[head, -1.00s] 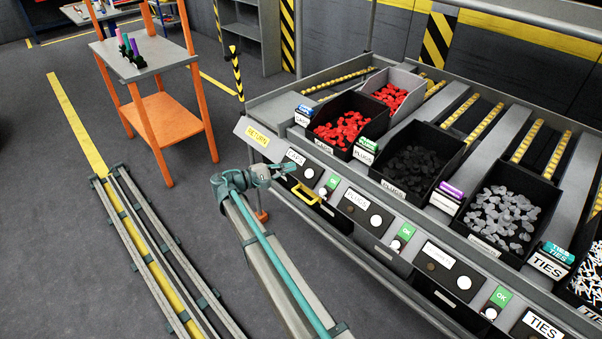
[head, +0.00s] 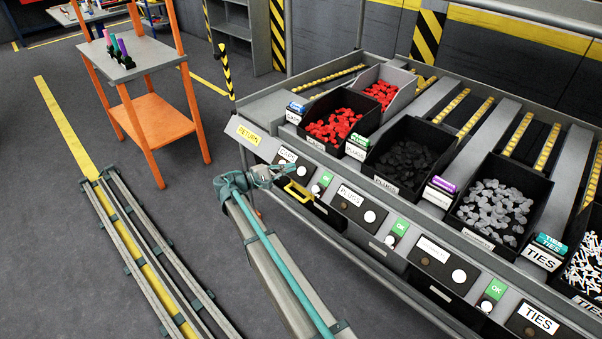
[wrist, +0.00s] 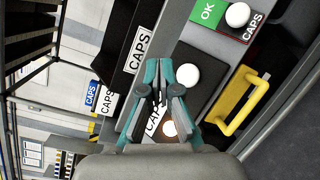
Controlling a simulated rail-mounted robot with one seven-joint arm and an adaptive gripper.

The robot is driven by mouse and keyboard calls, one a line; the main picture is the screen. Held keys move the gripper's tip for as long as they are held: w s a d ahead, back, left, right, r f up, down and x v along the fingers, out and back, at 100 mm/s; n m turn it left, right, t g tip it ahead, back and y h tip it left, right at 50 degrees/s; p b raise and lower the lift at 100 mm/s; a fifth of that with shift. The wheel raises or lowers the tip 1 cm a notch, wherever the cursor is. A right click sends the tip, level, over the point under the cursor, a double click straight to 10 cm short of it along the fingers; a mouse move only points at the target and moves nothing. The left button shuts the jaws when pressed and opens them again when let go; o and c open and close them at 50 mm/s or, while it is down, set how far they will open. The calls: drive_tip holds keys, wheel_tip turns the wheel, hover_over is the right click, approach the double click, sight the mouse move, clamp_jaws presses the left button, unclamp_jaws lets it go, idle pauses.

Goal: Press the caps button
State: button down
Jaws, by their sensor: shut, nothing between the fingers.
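The black caps panel (wrist: 202,60) is on the grey front rail, with a white CAPS label (wrist: 152,121) partly covered by my fingers. It has a white round button (wrist: 188,75) and a second round button (wrist: 170,128) that glows pale orange. My gripper (wrist: 158,78) has teal and dark fingers, shut and empty. It is over the panel, just left of the white button in the wrist view; I cannot tell whether it touches the panel. In the head view my gripper (head: 277,174) is at the caps panel (head: 288,163) and hides part of it.
A yellow handle (wrist: 245,100) sticks out beside the panel. A green OK sign (wrist: 208,12) and another white button (wrist: 238,14) are along the rail. Bins of red caps (head: 333,126) and dark plugs (head: 405,158) stand above.

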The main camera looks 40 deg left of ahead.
sight(304, 168)
drive_tip(key=shift+w+d+f+b, duration=0.2)
drive_tip(key=shift+w+f+b, duration=0.25)
drive_tip(key=shift+w+f, duration=1)
drive_tip(key=shift+f, duration=0.1)
idle(0.4)
drive_tip(key=shift+w+f, duration=0.2)
drive_tip(key=shift+w, duration=0.05)
drive_tip(key=shift+w+d+f+b, duration=0.1)
drive_tip(key=shift+w+f+b, duration=0.25)
idle(0.9)
drive_tip(key=shift+s+r, duration=0.1)
drive_tip(key=shift+r, duration=0.05)
drive_tip(key=shift+s+r, duration=0.5)
drive_tip(key=shift+s+r, duration=0.1)
idle(0.4)
drive_tip(key=s+r, duration=0.1)
drive_tip(key=s+r+p, duration=0.1)
drive_tip(key=s+r, duration=0.1)
drive_tip(key=shift+s+a+r, duration=0.15)
drive_tip(key=shift+a, duration=0.2)
